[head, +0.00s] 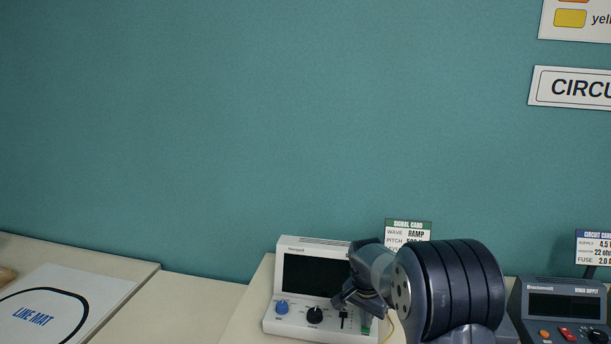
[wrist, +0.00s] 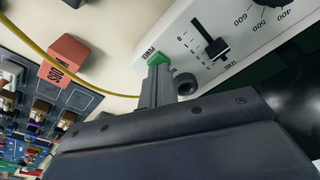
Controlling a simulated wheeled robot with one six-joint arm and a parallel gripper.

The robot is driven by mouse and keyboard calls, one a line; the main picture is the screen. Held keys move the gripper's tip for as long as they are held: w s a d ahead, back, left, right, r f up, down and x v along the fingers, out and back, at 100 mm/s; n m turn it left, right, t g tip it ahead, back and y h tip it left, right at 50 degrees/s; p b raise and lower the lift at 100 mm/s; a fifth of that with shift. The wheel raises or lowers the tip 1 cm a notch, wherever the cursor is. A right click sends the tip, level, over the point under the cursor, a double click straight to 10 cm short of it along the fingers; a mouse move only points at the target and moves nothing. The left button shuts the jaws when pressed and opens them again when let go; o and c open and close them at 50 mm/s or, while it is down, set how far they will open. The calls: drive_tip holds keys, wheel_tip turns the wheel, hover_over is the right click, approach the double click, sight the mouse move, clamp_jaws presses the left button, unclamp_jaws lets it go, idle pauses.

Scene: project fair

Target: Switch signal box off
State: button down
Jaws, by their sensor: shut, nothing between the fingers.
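The signal box (head: 290,318) is a white unit with a dark, blank-looking screen, a blue knob, a black knob and a slider; its right side is partly hidden by my arm in the head view. In the wrist view its white panel (wrist: 157,38) fills the upper right. A green power switch (wrist: 158,60) sits at the panel's edge beside the word POWER. My gripper (wrist: 158,84) is shut and empty, with its fingertips right at the green switch. I cannot tell whether they touch it or which way the switch is set.
A yellow cable (wrist: 40,55) runs near the box. A bench supply (head: 565,310) stands right, a signal card (head: 408,226) behind, and a line mat (head: 70,290) far left.

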wheel_tip(320, 180, up, 9)
drive_tip(key=p, duration=0.6)
drive_tip(key=shift+r, duration=0.2)
drive_tip(key=shift+f, duration=0.15)
wheel_tip(320, 180, down, 9)
drive_tip(key=b, duration=0.6)
idle(0.5)
wheel_tip(320, 180, up, 10)
drive_tip(key=p, duration=0.7)
wheel_tip(320, 180, down, 11)
drive_tip(key=b, duration=0.8)
wheel_tip(320, 180, up, 8)
drive_tip(key=p, duration=0.5)
drive_tip(key=shift+r+p, duration=0.25)
drive_tip(key=shift+p, duration=0.15)
